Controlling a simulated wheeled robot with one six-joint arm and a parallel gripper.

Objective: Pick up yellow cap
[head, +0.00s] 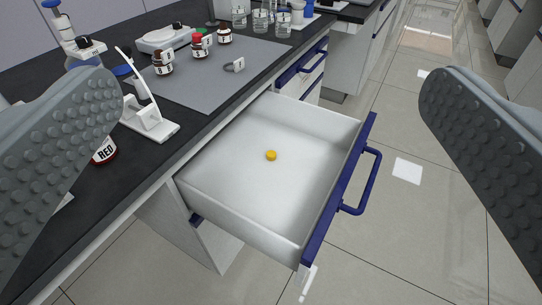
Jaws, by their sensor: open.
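A small round yellow cap (271,156) lies on the floor of an open white drawer (240,205), near its middle. The drawer has a blue front with a blue handle (367,182) and is pulled out from under the dark bench. My gripper (270,130) is open, with one grey studded finger at the left edge and the other at the right edge of the view. The cap shows between the fingers and farther away, not touched. Nothing is held.
Bottles with red, green and black caps (200,45) stand on a grey mat (215,90) on the bench. A white stand (148,122) and a bottle labelled RED (104,151) are close to the left finger. Glass beakers (261,22) stand farther back. The tiled floor at right is clear.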

